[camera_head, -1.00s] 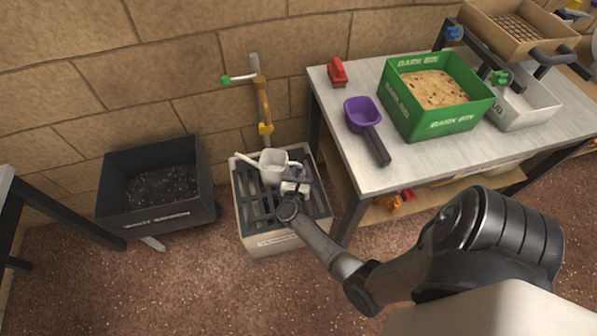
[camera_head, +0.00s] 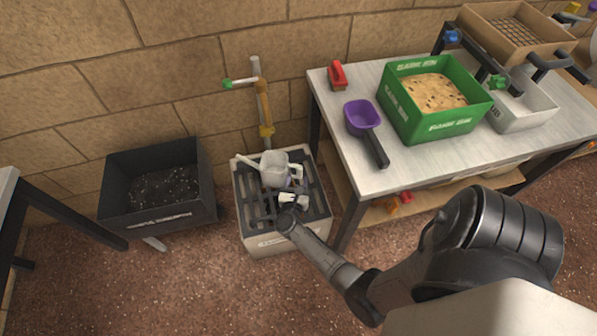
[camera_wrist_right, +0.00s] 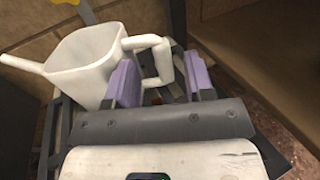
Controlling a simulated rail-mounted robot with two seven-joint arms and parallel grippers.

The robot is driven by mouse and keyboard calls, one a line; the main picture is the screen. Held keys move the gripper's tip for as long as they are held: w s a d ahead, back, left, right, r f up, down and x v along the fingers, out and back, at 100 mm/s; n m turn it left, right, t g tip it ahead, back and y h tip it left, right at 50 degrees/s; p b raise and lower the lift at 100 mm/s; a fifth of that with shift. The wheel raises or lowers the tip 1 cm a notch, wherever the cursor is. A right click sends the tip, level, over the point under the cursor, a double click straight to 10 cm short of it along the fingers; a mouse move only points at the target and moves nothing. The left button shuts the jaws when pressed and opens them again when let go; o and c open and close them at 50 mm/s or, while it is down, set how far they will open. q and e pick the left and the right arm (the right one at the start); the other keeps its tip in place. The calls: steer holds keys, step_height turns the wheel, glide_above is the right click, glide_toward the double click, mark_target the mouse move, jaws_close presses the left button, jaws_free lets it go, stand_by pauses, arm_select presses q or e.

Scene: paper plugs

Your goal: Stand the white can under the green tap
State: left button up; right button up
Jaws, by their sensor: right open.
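The white can (camera_head: 273,171) is on the dark slatted top of a pale drain box, its long spout pointing left toward the wall and its handle toward my right gripper. The tap's green handle (camera_head: 227,84) is on a wall pipe; its brass outlet (camera_head: 266,130) is just behind and above the can in the head view. In the right wrist view, the can (camera_wrist_right: 85,65) shows at the left. My right gripper (camera_wrist_right: 160,82) is open, its purple pads either side of the can's handle (camera_wrist_right: 160,62). I cannot tell whether they touch it. My left gripper is out of view.
The drain box (camera_head: 268,242) stands between a black soil bin (camera_head: 160,222) and a workbench (camera_head: 385,180). A purple scoop (camera_head: 362,116), red tool (camera_head: 337,75) and green bin (camera_head: 445,125) are on the bench. The floor in front is clear.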

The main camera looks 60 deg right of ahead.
steer(key=v, duration=0.3)
steer(key=shift+a+p, duration=0.2)
steer(key=shift+p, duration=0.15)
steer(key=w+a+r+n+t+y, duration=0.7)
steer(key=n+t, duration=0.3)
steer(key=n, duration=0.7)
steer(key=s+a+r+n+g+y, duration=0.1)
steer(key=s+a+n+y, duration=0.2)
steer(key=a+n+y, duration=1)
steer(key=s+r+n+g+h, duration=0.2)
steer(key=s+n+g, duration=0.9)
steer(key=s+n, duration=1)
steer(key=shift+a+r+n+g+h, duration=0.3)
steer(key=shift+a+r+n+h, duration=0.1)
steer(key=shift+r+n, duration=0.2)
